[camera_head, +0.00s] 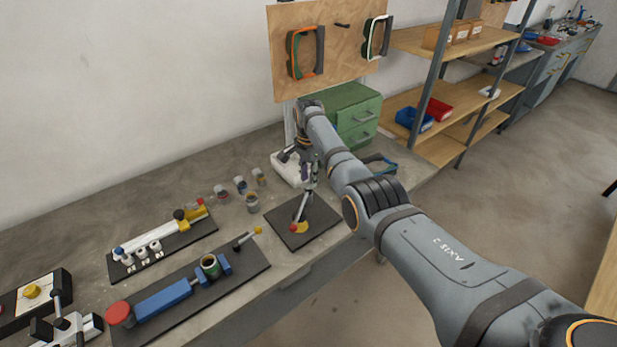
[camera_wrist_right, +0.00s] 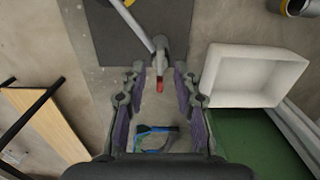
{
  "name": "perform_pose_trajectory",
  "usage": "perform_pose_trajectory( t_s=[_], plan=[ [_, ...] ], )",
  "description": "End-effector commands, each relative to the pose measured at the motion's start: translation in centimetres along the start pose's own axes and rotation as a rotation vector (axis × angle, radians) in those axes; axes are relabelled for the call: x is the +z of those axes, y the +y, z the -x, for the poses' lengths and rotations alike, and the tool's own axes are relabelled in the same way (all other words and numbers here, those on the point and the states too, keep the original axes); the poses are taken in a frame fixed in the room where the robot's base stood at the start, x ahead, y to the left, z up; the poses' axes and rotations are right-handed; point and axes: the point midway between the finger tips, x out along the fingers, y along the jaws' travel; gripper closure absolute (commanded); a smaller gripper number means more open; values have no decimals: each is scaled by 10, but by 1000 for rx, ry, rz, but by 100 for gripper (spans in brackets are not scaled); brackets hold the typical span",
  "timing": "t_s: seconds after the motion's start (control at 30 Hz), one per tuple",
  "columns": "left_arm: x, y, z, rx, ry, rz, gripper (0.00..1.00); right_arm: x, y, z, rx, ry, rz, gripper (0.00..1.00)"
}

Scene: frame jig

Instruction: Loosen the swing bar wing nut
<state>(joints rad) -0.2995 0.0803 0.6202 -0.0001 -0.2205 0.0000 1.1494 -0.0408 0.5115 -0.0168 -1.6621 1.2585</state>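A dark square plate (camera_head: 325,221) on the bench carries a small fixture with a grey bar (camera_head: 303,208) standing at a slant. A yellow piece with a red end (camera_head: 299,228) sits at its foot. In the right wrist view the grey bar (camera_wrist_right: 134,24) runs to a grey head with a red tip (camera_wrist_right: 160,86). I cannot tell clearly which part is the wing nut. My right gripper (camera_head: 308,172) is above the plate at the bar's upper end. In the right wrist view its fingers (camera_wrist_right: 162,78) are apart, either side of the red tip. My left gripper is out of view.
A white open box (camera_wrist_right: 257,75) and a green drawer cabinet (camera_head: 358,116) stand close behind the gripper. Several small cups (camera_head: 252,203) are left of the plate. Two dark boards (camera_head: 249,262) with clamp fixtures lie further left. A blue-handled tool (camera_head: 385,160) lies to the right.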

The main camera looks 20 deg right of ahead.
Motion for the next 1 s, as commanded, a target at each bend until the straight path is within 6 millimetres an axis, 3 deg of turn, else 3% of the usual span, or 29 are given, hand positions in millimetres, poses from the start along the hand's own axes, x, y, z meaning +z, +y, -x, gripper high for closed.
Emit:
perform_pose_trajectory(
  t_s=[0.37,0.6,1.0],
  plan=[
    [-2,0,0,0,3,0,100,0,0,-8,-1,0,0,71],
    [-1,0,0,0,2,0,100,0,0,-8,-1,0,0,100],
    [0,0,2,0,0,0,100,0,0,-8,0,0,26,100]
  ],
)
